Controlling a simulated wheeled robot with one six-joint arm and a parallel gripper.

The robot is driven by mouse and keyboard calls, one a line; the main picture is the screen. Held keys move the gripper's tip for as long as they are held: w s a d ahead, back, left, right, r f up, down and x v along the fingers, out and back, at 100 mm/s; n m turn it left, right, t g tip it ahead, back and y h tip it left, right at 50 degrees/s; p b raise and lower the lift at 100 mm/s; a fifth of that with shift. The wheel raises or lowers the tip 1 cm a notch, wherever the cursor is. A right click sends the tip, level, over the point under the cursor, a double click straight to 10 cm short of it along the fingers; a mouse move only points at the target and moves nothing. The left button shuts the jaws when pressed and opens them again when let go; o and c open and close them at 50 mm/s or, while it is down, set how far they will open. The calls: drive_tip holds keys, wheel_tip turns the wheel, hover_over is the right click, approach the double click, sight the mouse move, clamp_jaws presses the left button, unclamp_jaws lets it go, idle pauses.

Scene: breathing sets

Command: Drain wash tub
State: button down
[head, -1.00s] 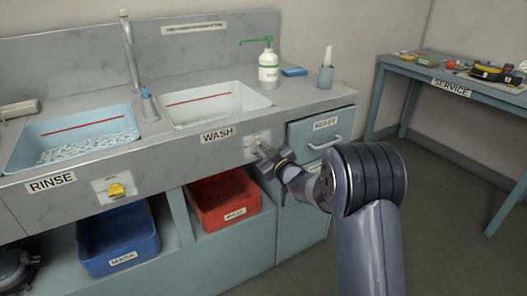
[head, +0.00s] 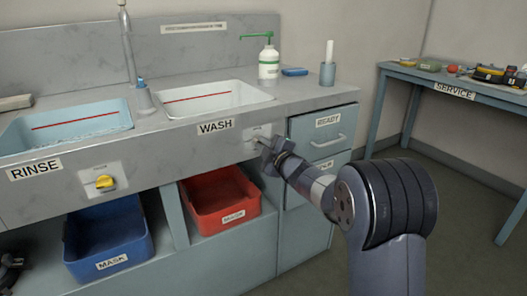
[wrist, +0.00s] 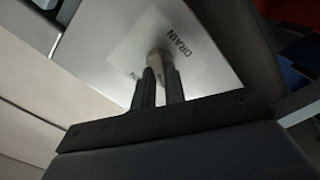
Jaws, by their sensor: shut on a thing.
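The white wash tub (head: 213,99) is set in the counter above the WASH label (head: 215,127), with a red line on its back wall. Its bottom is hidden in this view. The drain plate (wrist: 185,45) is on the counter front to the right of that label. In the wrist view, a pale drain knob (wrist: 160,62) stands out from the plate between my fingers. My gripper (wrist: 160,88) is shut on this knob. In the head view, my gripper (head: 264,145) touches the counter front at the plate and hides most of the knob.
The blue rinse tub (head: 60,128) is at left, with a yellow knob (head: 105,183) below it. Blue (head: 110,245) and red (head: 222,200) bins stand under the counter. A soap bottle (head: 269,62) stands behind the wash tub. Drawers (head: 318,140) are close right of my gripper.

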drive_tip(key=shift+n, duration=0.3)
drive_tip(key=c, duration=1.5)
unclamp_jaws()
drive_tip(key=shift+o, duration=0.2)
drive_tip(key=v, duration=1)
drive_tip(key=shift+s+d+p, duration=0.25)
drive_tip(key=shift+s+p, duration=0.05)
drive_tip(key=shift+p, duration=0.1)
drive_tip(key=b+x, duration=0.1)
drive_tip(key=x, duration=1)
drive_tip(key=shift+s+d, duration=0.1)
drive_tip(key=shift+s, duration=0.05)
